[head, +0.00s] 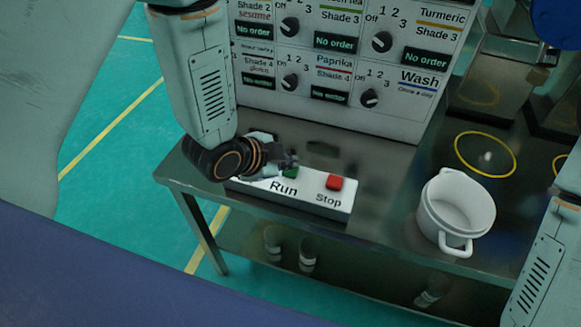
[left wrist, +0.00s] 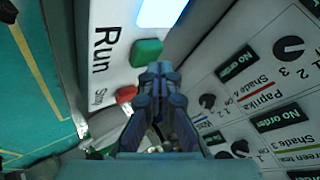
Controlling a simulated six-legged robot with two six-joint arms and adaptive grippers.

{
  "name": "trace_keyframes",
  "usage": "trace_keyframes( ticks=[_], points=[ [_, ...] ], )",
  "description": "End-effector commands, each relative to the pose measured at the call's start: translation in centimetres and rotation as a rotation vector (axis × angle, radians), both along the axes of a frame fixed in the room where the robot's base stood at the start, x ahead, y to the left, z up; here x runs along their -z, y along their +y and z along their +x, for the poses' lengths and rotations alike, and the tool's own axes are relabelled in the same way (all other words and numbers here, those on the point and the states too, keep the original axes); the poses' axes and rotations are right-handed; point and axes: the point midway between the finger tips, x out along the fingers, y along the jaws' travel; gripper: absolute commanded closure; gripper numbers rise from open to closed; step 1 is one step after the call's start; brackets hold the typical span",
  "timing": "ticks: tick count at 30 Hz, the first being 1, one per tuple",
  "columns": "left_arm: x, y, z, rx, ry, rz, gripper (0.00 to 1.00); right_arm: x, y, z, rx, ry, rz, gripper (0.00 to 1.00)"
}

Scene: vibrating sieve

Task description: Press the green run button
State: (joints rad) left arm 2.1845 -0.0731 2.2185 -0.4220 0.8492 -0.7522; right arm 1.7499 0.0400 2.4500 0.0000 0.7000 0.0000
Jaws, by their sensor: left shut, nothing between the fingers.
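The green run button (head: 291,173) is on a white control box (head: 315,201) labelled Run and Stop, on the metal table. My left gripper (head: 290,160) is shut and empty, right at the green button and partly covering it in the head view. In the left wrist view the green button (left wrist: 146,52) is beside the closed fingertips (left wrist: 160,70); I cannot tell whether they touch it. The red stop button (head: 335,182) is to the right of the green one; it also shows in the left wrist view (left wrist: 126,94). My right gripper is out of view.
A panel with knobs and "No order" displays (head: 350,60) stands behind the box. A white two-handled pot (head: 457,211) stands on the table (head: 385,215) to the right. A yellow ring (head: 485,154) marks the table behind the pot. A bright lit patch (left wrist: 162,12) shows on the box.

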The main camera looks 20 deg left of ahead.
Motion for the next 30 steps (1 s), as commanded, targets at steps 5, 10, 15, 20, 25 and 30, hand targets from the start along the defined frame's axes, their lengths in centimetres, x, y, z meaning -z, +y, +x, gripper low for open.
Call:
trace_keyframes(
  ticks=[5,10,15,20,25,30],
  points=[
    [0.24,0.00,0.00,0.000,0.000,0.000,1.00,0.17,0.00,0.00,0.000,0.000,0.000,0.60],
    [0.41,0.00,0.01,0.000,0.000,0.000,1.00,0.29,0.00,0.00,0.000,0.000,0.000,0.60],
    [0.58,0.00,0.01,0.000,0.000,0.000,1.00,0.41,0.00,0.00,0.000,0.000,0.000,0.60],
    [0.76,0.00,0.00,0.000,0.000,0.000,1.00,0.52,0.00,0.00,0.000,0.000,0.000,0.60],
    [0.94,0.00,-0.01,0.000,0.000,0.000,1.00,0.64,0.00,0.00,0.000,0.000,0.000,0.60],
    [0.93,0.01,0.00,0.000,0.000,0.000,1.00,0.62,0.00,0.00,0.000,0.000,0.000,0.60]
  ],
)
